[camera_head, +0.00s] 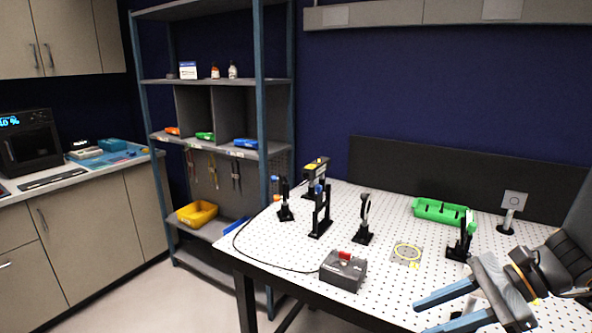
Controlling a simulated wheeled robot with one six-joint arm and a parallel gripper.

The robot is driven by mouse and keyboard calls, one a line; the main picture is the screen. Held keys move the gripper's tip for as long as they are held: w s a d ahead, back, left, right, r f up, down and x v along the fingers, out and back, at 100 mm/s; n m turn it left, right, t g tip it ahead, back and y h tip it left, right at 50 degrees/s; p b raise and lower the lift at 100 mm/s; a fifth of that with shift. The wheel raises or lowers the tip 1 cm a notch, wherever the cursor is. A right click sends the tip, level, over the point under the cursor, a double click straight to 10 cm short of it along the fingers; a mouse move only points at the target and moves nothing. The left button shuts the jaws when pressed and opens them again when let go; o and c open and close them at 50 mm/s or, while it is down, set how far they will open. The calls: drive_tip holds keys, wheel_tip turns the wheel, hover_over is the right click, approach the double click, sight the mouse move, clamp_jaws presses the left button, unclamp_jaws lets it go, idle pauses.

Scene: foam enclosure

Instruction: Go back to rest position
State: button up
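My gripper (422,318) is at the lower right, above the front right part of the perforated white table (290,240). Its two blue-grey fingers point left and stand apart, with no held object clearly visible between them. My arm reaches in from the right edge and hides part of the table.
Several black optics mounts (320,215) stand at the table's back left. A grey box with a red button (342,270), a flat plate with a yellow ring (406,253) and a green tray (440,211) are also there. A shelf rack (262,90) stands left.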

drive_tip(key=s+a+f+n+g+h+b, duration=0.2)
drive_tip(key=a+f+n+g+h+b, duration=0.15)
drive_tip(key=f+n+h, duration=0.5)
drive_tip(key=w+a+n, duration=0.1)
drive_tip(key=n, duration=0.2)
drive_tip(key=w+a+n+t+h+b, duration=0.1)
drive_tip(key=w+n, duration=0.1)
drive_tip(key=n, duration=0.1)
drive_tip(key=w+a+n+t, duration=0.1)
drive_tip(key=n, duration=0.3)
drive_tip(key=shift+w+f+h+b, duration=0.15)
drive_tip(key=shift+w+h+b, duration=0.1)
drive_tip(key=shift+h+b, duration=0.15)
drive_tip(key=shift+d, duration=0.1)
drive_tip(key=shift+c, duration=0.6)
